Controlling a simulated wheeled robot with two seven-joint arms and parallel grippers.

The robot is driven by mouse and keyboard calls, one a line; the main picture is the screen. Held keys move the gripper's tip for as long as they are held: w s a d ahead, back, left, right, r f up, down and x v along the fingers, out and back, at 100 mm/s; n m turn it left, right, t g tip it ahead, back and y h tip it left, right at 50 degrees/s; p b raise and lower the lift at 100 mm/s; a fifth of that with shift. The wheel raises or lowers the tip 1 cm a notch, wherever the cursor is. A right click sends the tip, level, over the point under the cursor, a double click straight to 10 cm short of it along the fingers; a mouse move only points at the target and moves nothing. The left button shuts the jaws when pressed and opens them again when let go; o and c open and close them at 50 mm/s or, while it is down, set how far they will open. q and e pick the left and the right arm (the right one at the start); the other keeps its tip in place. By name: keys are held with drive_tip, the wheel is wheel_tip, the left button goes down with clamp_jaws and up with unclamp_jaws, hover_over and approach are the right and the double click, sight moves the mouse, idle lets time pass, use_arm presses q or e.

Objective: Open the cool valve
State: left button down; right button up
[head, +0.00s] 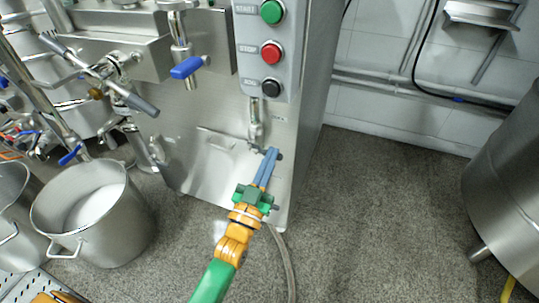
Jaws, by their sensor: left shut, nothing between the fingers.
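A small metal valve with a pipe stub (256,128) sits on the front of the steel machine, below the button box. I cannot read a label that names it as the cool valve. My left gripper (271,154) reaches up from the bottom with its blue-grey fingers shut and empty. Its fingertips are at the lower right of this valve and partly cover that area; I cannot tell whether they touch it. Another valve with a blue lever (187,67) hangs higher up on the left. My right gripper is not in view.
The button box (267,40) has green, red and black buttons. A steel pot (92,212) stands on the floor at left. A grey hose (286,262) runs down beside my left arm. A large steel vessel (508,160) stands at right. The floor (375,215) between is clear.

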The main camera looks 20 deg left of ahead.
use_arm(q)
drive_tip(key=a+f+m+g+h+p, duration=0.3)
drive_tip(key=a+f+m+g+h, duration=0.2)
drive_tip(key=m, duration=1.5)
drive_tip(key=shift+f, duration=1.15)
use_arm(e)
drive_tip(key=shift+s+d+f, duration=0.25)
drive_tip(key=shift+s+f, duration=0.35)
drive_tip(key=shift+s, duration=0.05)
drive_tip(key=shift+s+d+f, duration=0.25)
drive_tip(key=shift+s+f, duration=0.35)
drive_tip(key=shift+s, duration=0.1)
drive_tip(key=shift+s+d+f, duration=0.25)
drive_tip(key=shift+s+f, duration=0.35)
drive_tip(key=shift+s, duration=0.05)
use_arm(q)
drive_tip(key=shift+w+a+m, duration=0.1)
drive_tip(key=shift+m, duration=0.2)
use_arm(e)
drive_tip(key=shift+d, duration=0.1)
